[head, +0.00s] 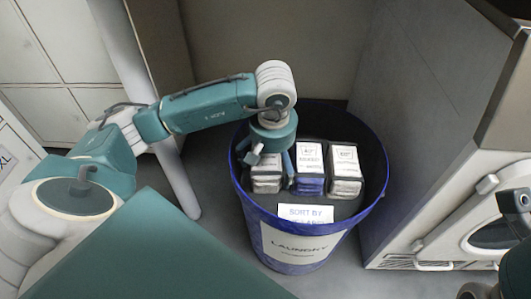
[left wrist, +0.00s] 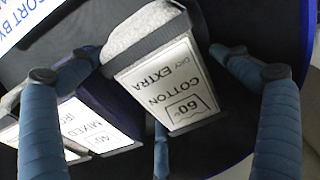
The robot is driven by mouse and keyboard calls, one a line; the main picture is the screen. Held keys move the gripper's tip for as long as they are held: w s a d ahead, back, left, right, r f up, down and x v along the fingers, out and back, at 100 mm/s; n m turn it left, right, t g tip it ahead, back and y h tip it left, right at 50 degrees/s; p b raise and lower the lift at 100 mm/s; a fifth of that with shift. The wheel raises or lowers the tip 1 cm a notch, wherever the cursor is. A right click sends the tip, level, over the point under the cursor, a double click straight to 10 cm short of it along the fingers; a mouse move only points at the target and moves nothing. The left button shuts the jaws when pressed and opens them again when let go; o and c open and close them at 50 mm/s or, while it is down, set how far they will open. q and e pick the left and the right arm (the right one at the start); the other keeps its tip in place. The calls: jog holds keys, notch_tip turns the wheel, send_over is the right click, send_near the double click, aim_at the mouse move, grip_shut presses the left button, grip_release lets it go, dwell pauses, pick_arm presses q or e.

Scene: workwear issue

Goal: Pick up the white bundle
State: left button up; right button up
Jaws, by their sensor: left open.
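Three labelled bundles stand in a row in the blue laundry bin (head: 243,187). The left bundle (head: 266,181) is light grey-white. The middle one (head: 309,184) is blue under its white label, and the right one (head: 345,185) is pale grey. My left gripper (head: 268,152) is open, pointing down over the left bundle and hiding part of it. In the left wrist view, the open fingers (left wrist: 155,65) stand around a pale bundle (left wrist: 135,28) labelled cotton, 60°. The blue bundle (left wrist: 118,104) is beside it. I cannot tell whether any finger touches.
The bin's raised rim surrounds the bundles. A "sort by" sign (head: 305,213) is on its front side. A white machine with a round door (head: 495,233) stands to the right. A white pole (head: 175,180) stands left of the bin. Bare floor shows between pole and bin.

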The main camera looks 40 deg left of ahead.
pick_arm(q)
jog(key=c, duration=1.3)
jog(key=shift+r, duration=0.1)
